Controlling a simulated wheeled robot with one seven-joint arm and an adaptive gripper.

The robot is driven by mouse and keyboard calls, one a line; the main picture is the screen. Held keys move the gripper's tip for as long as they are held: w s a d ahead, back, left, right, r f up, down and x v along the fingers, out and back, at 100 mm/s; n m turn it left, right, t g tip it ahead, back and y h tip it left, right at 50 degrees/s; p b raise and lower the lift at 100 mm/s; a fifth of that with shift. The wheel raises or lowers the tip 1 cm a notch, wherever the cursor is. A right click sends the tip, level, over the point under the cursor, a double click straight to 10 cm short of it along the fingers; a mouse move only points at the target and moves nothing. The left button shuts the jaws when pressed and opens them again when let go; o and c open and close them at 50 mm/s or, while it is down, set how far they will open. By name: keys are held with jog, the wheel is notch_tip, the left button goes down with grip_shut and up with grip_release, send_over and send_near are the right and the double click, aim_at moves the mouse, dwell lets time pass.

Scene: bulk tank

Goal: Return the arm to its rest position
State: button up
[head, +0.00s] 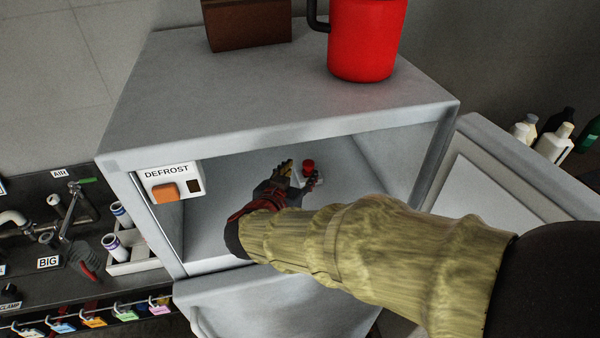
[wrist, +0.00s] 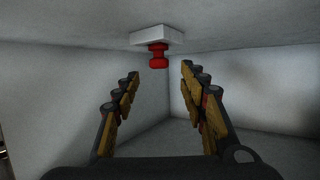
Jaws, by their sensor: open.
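My arm, in a yellow-green sleeve, reaches from the right in the head view into an open-fronted grey cabinet (head: 270,78). My gripper (head: 296,172) is inside the cabinet, close to a red knob (head: 309,166) on a small white base. In the wrist view my gripper (wrist: 160,85) has its two fingers spread apart with nothing between them. There the red knob (wrist: 158,57) on its white block (wrist: 157,38) lies beyond the fingertips and looks apart from them. The arm's rest position is not marked in either view.
A red mug (head: 362,40) and a brown box (head: 248,25) stand on the cabinet top. The cabinet's front frame and side walls surround my forearm. A DEFROST switch panel (head: 170,183) is at the left. Several bottles (head: 553,143) stand at right, and valves and padlocks at lower left.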

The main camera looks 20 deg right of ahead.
jog(key=shift+w+a+r+y, duration=0.15)
jog(key=shift+w+r+y, duration=0.15)
jog(key=shift+w, duration=0.05)
jog(key=s+a+r+n+t+y+b, duration=0.25)
jog(key=a+r+n+y, duration=0.4)
jog(key=y, duration=0.35)
jog(key=s+d+f+g+h, duration=0.1)
jog(key=s+d+f+g, duration=0.1)
jog(key=s, duration=0.5)
jog(key=s+d+f+g+h+b, duration=0.1)
jog(key=s+d+f+g, duration=0.2)
jog(key=s, duration=0.5)
jog(key=s+d+f+g, duration=0.3)
jog(key=s+d+f, duration=0.1)
jog(key=s+d, duration=0.2)
jog(key=shift+s+f+h, duration=0.4)
jog(key=shift+s, duration=0.4)
jog(key=shift+g, duration=0.25)
jog(key=shift+c, duration=0.4)
jog(key=shift+c, duration=0.5)
